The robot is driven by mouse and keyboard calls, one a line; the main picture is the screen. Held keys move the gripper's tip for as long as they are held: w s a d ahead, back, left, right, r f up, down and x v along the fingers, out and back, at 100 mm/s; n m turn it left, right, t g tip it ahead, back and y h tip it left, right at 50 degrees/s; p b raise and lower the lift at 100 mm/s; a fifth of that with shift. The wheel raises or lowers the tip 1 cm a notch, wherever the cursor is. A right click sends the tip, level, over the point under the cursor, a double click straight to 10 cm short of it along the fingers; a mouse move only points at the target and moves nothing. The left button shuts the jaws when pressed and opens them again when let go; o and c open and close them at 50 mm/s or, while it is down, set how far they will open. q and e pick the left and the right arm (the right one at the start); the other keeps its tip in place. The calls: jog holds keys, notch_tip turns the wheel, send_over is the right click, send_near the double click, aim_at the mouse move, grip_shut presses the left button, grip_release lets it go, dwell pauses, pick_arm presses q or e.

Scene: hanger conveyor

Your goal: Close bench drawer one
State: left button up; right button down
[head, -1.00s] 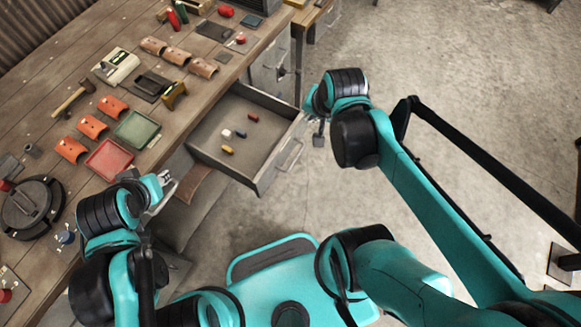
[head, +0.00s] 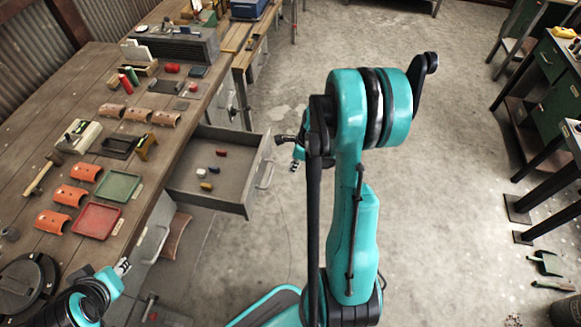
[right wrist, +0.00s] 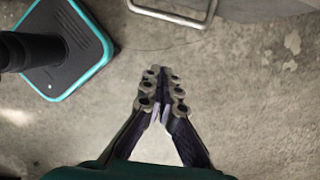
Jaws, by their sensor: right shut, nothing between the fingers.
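The bench drawer (head: 247,196) is pulled out from the wooden bench, with several small coloured pieces on its floor. Its front panel carries a metal handle (head: 266,172), which also shows at the top of the right wrist view (right wrist: 172,14). My right gripper (head: 296,165) is just outside the drawer front, to the right of the handle and apart from it. In the right wrist view its fingers (right wrist: 161,90) are together and empty, pointing towards the handle side. My left gripper (head: 122,267) is small at the lower left, beside the bench edge; its jaws are unclear.
The bench top (head: 75,150) holds a red tray (head: 97,221), a green tray (head: 118,186), clay tiles and tools. A closed drawer front (head: 150,230) lies nearer along the bench. Open concrete floor (head: 450,180) lies right of my right arm.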

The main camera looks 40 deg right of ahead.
jog(key=w+a+f+b, duration=0.2)
jog(key=w+a+f, duration=0.1)
jog(key=w+f, duration=0.1)
jog(key=shift+a+f, duration=0.3)
jog(key=shift+f, duration=0.45)
jog(key=shift+w, duration=0.1)
jog(key=shift+a, duration=0.1)
jog(key=b, duration=0.2)
send_over(207, 170)
jog(key=s+d, duration=0.1)
jog(key=shift+w+a, duration=0.3)
jog(key=shift+w, duration=0.2)
jog(key=shift+a+r, duration=0.1)
